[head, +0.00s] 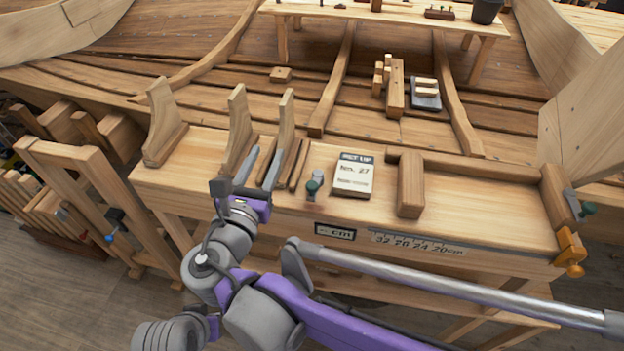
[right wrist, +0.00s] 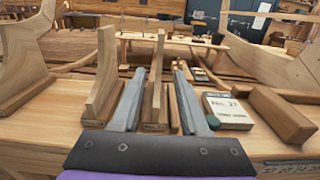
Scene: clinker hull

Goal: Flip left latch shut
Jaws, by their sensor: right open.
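The left latch (head: 313,185), a small fitting with a dark green knob, sits at the front of the bench, left of the card marked No. 27 (head: 353,176). In the right wrist view its green knob (right wrist: 213,122) shows just right of the right finger, partly hidden. My right gripper (head: 264,160) is open, its grey fingers pointing away over the bench, left of the latch. In the right wrist view the gripper (right wrist: 160,72) has an upright wooden bracket (right wrist: 157,85) in line between its fingers; I cannot tell whether they touch it. My left gripper is not in view.
Wooden uprights (head: 162,125) stand along the bench's left part. A wooden block (head: 411,185) stands right of the card. Another green-knobbed fitting (head: 587,208) and an orange clamp (head: 570,252) are at the right end.

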